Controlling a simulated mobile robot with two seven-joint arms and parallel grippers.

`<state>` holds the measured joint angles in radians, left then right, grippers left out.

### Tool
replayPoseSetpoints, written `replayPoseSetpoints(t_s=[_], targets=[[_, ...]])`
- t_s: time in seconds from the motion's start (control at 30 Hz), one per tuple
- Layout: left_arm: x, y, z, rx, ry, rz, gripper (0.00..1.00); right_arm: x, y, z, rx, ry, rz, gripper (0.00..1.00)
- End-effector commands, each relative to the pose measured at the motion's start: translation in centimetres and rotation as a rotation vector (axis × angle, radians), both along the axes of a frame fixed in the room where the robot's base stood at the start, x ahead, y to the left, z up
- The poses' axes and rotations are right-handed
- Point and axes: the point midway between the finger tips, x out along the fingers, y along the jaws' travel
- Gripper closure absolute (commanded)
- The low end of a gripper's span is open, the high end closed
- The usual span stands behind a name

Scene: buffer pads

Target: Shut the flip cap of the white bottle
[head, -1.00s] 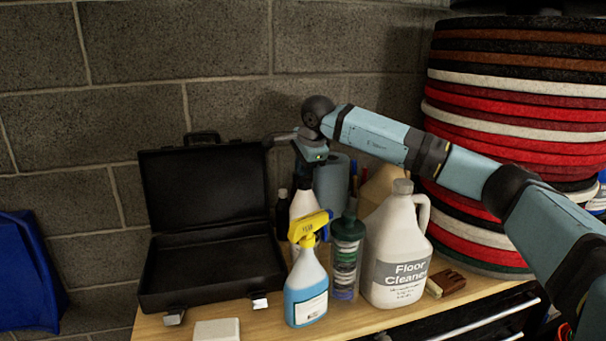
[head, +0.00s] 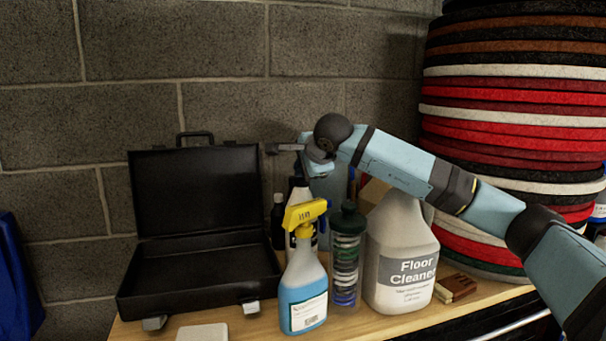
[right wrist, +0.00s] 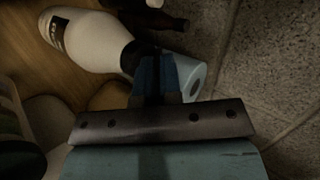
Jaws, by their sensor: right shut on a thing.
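The white bottle (head: 300,194) stands behind the yellow-headed spray bottle, which hides its lower part in the head view. In the right wrist view the white bottle (right wrist: 88,40) shows its dark label, its shoulder and its black cap (right wrist: 131,57). My right gripper (head: 301,166) is over the bottle's top in the head view. In the right wrist view the fingers of my right gripper (right wrist: 154,68) are close together at the black cap and appear shut on it. The fingers cover part of the cap, so the lid's position cannot be made out. My left gripper is not in view.
The spray bottle (head: 303,285), a clear container with a green lid (head: 346,255) and the floor cleaner jug (head: 400,255) crowd the front. An open black case (head: 200,270) lies left. A blue roll (right wrist: 190,75) is beside the cap. Pads (head: 515,110) are stacked right.

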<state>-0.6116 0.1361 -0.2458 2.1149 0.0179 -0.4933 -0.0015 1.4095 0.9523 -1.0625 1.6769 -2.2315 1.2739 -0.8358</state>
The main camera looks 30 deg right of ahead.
Motion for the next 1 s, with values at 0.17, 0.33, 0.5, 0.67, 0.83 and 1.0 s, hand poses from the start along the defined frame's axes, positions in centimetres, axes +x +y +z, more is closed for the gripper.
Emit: replayPoseSetpoints(t_s=[0.17,0.33,0.5,0.67,0.83,1.0], targets=[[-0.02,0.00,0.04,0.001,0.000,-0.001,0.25,-0.01,0.02,-0.04,0.000,0.001,0.000,1.00],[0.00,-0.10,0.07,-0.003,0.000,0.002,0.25,-0.01,0.01,-0.04,0.000,0.002,0.000,0.78],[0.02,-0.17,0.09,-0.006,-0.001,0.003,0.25,0.00,0.01,-0.14,0.000,0.004,0.000,0.69],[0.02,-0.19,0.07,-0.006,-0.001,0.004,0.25,0.00,0.02,-0.24,0.000,0.005,0.001,0.69],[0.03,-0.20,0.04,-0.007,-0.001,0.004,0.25,0.00,0.02,-0.33,0.000,0.007,0.001,0.69],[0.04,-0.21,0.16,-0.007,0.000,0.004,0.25,-0.05,-0.03,-0.11,0.000,0.008,0.001,0.69]])
